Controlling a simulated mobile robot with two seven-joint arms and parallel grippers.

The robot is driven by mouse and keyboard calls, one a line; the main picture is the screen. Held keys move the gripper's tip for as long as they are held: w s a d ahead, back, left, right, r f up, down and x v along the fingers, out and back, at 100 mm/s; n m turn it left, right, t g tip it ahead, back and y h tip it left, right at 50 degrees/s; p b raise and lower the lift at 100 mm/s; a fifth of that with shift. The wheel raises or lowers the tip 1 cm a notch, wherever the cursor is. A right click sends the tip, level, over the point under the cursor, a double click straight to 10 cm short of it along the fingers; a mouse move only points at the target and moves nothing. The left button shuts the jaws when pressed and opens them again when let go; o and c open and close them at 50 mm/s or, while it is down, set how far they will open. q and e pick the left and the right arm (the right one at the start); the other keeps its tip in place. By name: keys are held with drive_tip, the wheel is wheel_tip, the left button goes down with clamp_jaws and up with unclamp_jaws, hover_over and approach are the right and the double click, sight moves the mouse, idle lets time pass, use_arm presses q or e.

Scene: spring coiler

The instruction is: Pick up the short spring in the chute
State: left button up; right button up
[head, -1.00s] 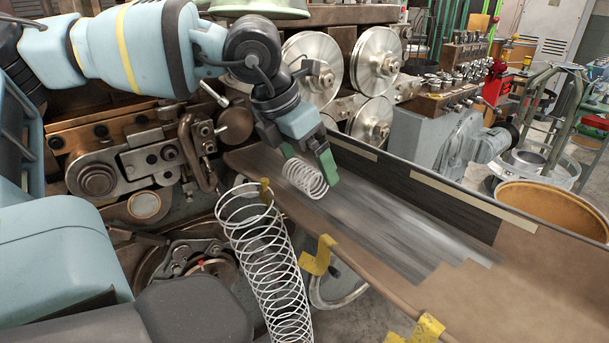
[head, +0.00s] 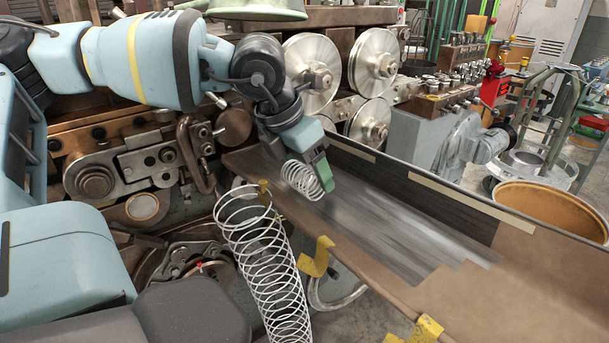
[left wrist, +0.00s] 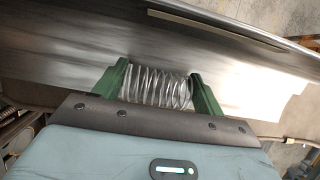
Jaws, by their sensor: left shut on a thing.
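The short spring (head: 301,179) is a small white wire coil held above the upper part of the chute (head: 420,225). My left gripper (head: 318,178) has green fingers and is shut on the short spring. In the left wrist view the spring (left wrist: 158,87) lies crosswise between the two green fingers (left wrist: 156,90), one at each end. In the head view one finger shows at the spring's right side, and the other is mostly hidden. My right gripper is not in view.
A tall white wire spring (head: 265,255) stands just left of the chute's near edge. Yellow brackets (head: 318,257) sit along that edge. Metal rollers (head: 373,122) and machinery (head: 100,175) stand behind and left. An orange-topped drum (head: 550,205) is at the right. The lower chute is clear.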

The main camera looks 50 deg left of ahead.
sight(306, 166)
use_arm(q)
drive_tip(key=shift+r, duration=0.15)
drive_tip(key=shift+r, duration=0.25)
drive_tip(key=r, duration=0.2)
drive_tip(key=shift+s+d+r+b, duration=0.1)
drive_tip(key=shift+s+r+b, duration=0.2)
drive_tip(key=shift+r, duration=0.1)
drive_tip(key=s+d, duration=0.2)
drive_tip(key=s, duration=0.5)
drive_tip(key=s+d+r+b, duration=0.1)
drive_tip(key=s+d, duration=0.1)
drive_tip(key=s, duration=0.5)
drive_tip(key=shift+s+d+r, duration=0.2)
drive_tip(key=shift+s+d, duration=0.15)
